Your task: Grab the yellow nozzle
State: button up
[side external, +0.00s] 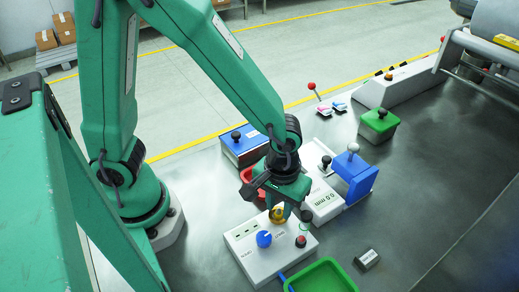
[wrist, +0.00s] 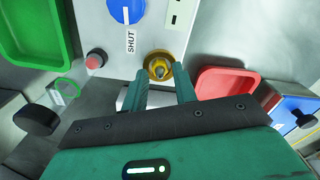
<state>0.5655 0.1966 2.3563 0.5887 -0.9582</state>
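The yellow nozzle (side external: 277,215) sticks out of the white control box (side external: 247,262), near its back edge. In the wrist view the nozzle (wrist: 158,56) shows as a round yellow fitting with a dark centre on the box's face. My gripper (side external: 281,205) is lowered over it in the side view. In the wrist view my gripper (wrist: 160,74) is open, its two green fingers apart with the nozzle just ahead of and between their tips. I cannot tell whether either finger touches it.
A blue knob (wrist: 126,10) labelled SHUT and a red button (wrist: 96,60) sit near the nozzle. A blue device (side external: 355,179) stands to the right.

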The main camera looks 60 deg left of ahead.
aim_at(280, 209)
grip_shut()
jog(key=shift+r, duration=0.2)
jog(key=shift+r, duration=1.8)
jog(key=s+d+r, duration=0.5)
jog(key=s+r, duration=0.2)
jog(key=s, duration=0.3)
jog(key=shift+s, duration=0.25)
jog(key=shift+d, duration=0.1)
